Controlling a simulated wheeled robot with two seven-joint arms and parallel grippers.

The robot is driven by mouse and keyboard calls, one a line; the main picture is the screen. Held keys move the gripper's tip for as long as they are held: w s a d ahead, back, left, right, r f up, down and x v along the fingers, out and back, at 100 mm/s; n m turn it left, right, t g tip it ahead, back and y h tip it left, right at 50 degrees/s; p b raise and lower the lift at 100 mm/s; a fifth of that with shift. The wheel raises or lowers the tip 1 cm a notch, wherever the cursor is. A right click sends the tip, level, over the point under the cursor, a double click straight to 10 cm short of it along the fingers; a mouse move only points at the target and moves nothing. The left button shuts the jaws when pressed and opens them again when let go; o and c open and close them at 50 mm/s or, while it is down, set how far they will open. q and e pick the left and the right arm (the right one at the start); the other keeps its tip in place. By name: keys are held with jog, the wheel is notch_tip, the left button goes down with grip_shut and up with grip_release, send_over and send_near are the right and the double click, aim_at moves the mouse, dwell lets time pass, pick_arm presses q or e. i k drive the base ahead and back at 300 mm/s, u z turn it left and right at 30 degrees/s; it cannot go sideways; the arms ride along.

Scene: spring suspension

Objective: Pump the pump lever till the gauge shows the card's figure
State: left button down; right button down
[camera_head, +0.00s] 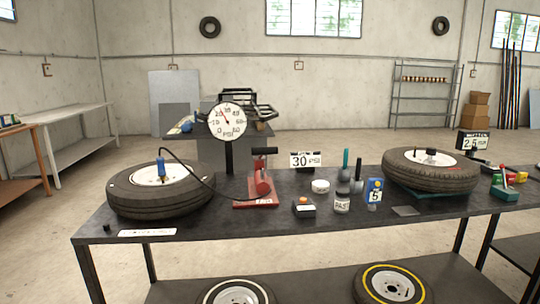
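The red foot-plate pump (256,200) stands on the dark bench, left of the middle. Its lever has a black handle (264,151) at the top. A round white gauge (227,120) stands on a post behind the bench's left part; its red needle points up and slightly left, but the exact figure is too small to read. The card (305,160) behind the pump reads 30 PSI. A black hose (190,170) runs from the pump side to a blue valve piece (161,169) on the left tyre (160,203). Neither gripper is in view.
Right of the pump are an orange-buttoned black box (304,209), a white puck (320,186), a jar (342,203) and a blue card (375,191). Another tyre (430,177) lies on the bench's right, beside a small display (473,142). A white label strip lies at the front left.

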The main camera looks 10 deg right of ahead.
aim_at(261, 151)
jog(key=z, duration=1.25)
jog(key=i, duration=1.65)
jog(key=u, duration=1)
jog(key=i, duration=0.35)
jog(key=u, duration=0.3)
